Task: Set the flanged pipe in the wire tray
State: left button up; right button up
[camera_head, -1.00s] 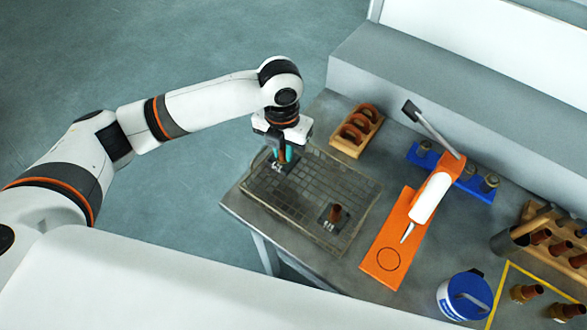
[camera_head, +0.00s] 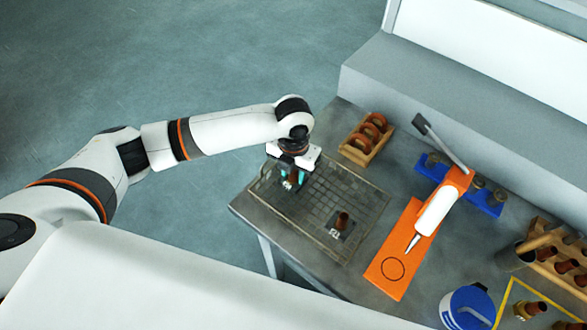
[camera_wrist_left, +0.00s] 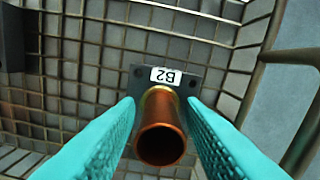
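The copper flanged pipe (camera_wrist_left: 161,140) stands upright in the wire tray (camera_head: 336,189), its dark square flange with a white "B2" label lying on the mesh floor. In the head view the pipe (camera_head: 292,176) is partly hidden by my left gripper (camera_head: 292,179). The teal fingers are spread on both sides of the pipe, with a gap on each side in the wrist view. A second flanged pipe (camera_head: 342,219) stands at the tray's front right. My right gripper is out of view.
An orange stand with a white tool (camera_head: 437,211) is right of the tray. A wooden rack with brown rings (camera_head: 367,138) lies behind. A blue holder (camera_head: 487,202), a blue-and-white tub (camera_head: 467,308) and a wooden rack of pipes (camera_head: 563,256) are further right.

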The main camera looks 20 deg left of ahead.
pick_arm(q)
jog(key=shift+o, duration=0.2)
jog(key=shift+r, duration=0.1)
notch_tip(320, 180, up, 12)
jog(key=b, duration=0.2)
jog(key=shift+b, duration=0.3)
dwell(0.4)
